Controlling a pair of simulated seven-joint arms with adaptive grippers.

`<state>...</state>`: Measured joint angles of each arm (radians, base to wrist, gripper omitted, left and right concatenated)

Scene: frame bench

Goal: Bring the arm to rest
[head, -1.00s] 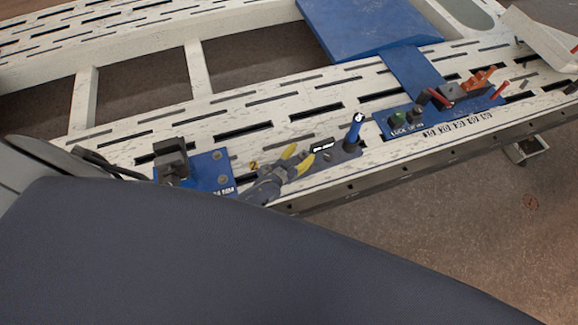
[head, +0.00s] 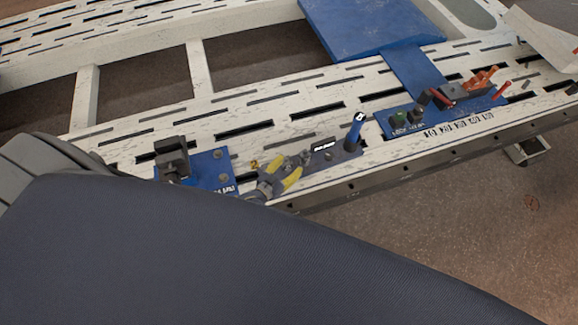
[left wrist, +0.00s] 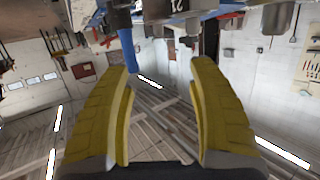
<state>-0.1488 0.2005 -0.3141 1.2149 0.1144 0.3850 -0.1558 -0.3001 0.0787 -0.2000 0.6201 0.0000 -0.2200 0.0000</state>
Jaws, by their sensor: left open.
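My left gripper (head: 280,174) has yellow fingers and hangs over the front edge of the slotted white frame bench (head: 130,125). Its fingers are spread and nothing is between them. In the left wrist view both yellow fingers of my left gripper (left wrist: 164,110) stand wide apart with only background in the gap. A blue upright handle (head: 355,130) on a dark plate is to the right of the gripper in the head view, apart from it. My right gripper is not in view.
A blue plate with a black clamp (head: 172,158) is left of the gripper. A blue base (head: 440,121) with knobs and red and orange levers is farther right. A large blue panel (head: 365,30) lies behind. A large dark surface hides the foreground. The floor at right is clear.

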